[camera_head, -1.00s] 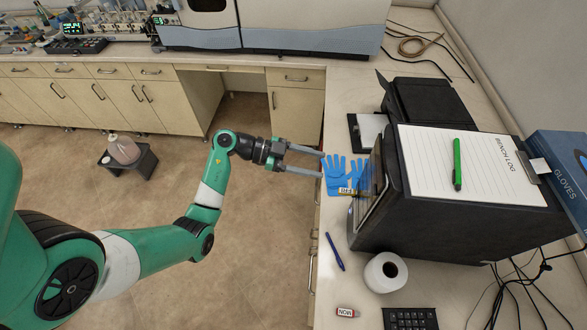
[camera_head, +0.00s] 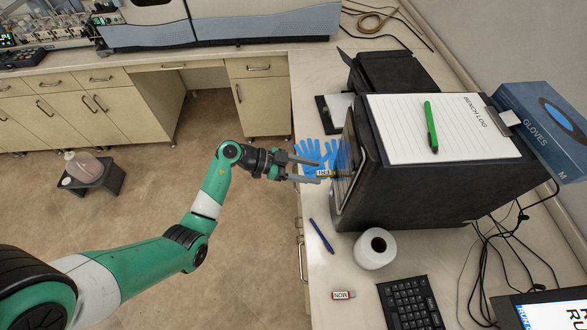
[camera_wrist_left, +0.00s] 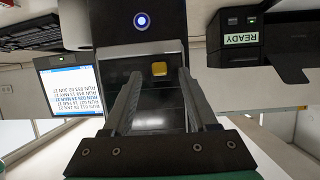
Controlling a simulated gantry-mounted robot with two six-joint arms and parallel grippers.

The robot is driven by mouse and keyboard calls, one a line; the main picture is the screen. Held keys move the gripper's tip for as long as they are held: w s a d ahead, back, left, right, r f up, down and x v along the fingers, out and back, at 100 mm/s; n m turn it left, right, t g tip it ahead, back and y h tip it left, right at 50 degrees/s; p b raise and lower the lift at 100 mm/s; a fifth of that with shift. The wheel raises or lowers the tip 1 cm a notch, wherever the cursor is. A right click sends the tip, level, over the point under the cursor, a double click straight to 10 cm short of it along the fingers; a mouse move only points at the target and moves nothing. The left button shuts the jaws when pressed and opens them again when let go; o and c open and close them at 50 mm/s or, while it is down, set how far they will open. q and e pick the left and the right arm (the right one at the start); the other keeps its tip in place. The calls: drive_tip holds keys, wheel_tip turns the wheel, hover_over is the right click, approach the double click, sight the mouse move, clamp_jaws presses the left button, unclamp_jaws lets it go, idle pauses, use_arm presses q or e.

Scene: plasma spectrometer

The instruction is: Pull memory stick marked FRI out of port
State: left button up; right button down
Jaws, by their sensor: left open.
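The yellow memory stick marked FRI (camera_head: 325,174) sticks out of the front of the black computer tower (camera_head: 440,190), pointing toward my left gripper. My left gripper (camera_head: 318,170) is open, and its fingertips are right at the stick's outer end. In the left wrist view the stick's yellow end (camera_wrist_left: 159,69) shows between the two finger tips, with a gap on each side. The port itself is hidden. My right gripper is in neither view.
Blue gloves (camera_head: 313,154) lie on the bench behind the stick. A clipboard (camera_head: 440,128) is on the tower.

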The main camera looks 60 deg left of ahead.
use_arm(q)
drive_tip(key=shift+w+d+f, duration=0.15)
drive_tip(key=shift+w+d, duration=0.15)
drive_tip(key=shift+w, duration=0.15)
clamp_jaws()
drive_tip(key=shift+s, duration=0.1)
drive_tip(key=s+a+p, duration=0.3)
drive_tip(key=s+p, duration=0.2)
drive_tip(key=shift+s+a, duration=0.4)
idle(1.0)
